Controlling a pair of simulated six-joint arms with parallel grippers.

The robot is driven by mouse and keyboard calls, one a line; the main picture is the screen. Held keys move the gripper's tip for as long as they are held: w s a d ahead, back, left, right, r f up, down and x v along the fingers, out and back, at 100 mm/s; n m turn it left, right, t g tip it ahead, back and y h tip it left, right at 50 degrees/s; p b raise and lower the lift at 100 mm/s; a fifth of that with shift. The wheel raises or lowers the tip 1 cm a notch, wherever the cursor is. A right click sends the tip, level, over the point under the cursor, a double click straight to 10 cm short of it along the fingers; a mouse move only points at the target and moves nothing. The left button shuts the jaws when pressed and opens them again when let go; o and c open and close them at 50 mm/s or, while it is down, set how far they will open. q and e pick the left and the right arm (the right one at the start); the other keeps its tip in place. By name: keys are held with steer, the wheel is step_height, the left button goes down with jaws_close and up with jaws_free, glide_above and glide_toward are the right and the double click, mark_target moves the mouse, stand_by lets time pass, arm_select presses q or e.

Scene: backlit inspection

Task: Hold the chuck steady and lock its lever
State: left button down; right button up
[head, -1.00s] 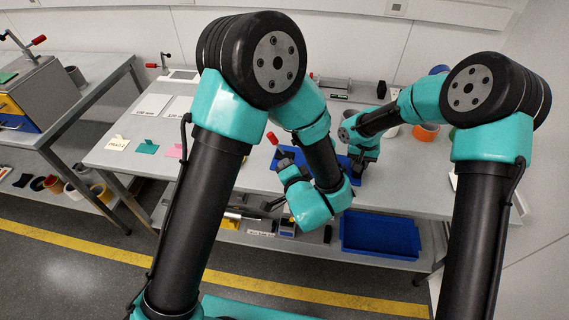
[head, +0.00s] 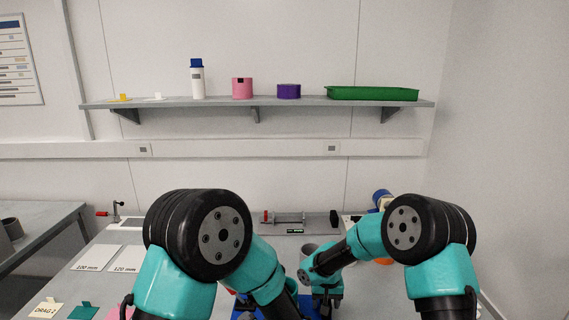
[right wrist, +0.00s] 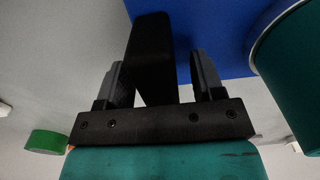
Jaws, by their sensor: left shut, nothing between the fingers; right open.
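The chuck and its lever cannot be made out in the head view, where my arms cover the middle of the table. My left gripper is shut and empty, low at the bottom edge of the head view and largely hidden. My right gripper (right wrist: 160,60) is open in the right wrist view. A black bar (right wrist: 152,50) shows between its fingers, with gaps on both sides; I cannot tell what it belongs to. A blue surface (right wrist: 215,25) lies beyond, and it also shows in the head view (head: 247,306) between my arms.
A rail fixture (head: 295,221) stands at the table's back. White cards (head: 88,258) lie at the left. A wall shelf (head: 215,103) holds a bottle (head: 197,80), pink and purple rolls and a green tray (head: 372,94). A teal rounded body (right wrist: 298,70) is close at the right wrist view's right.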

step_height(320, 180, up, 12)
steer(key=shift+r, duration=0.1)
stand_by(0.6)
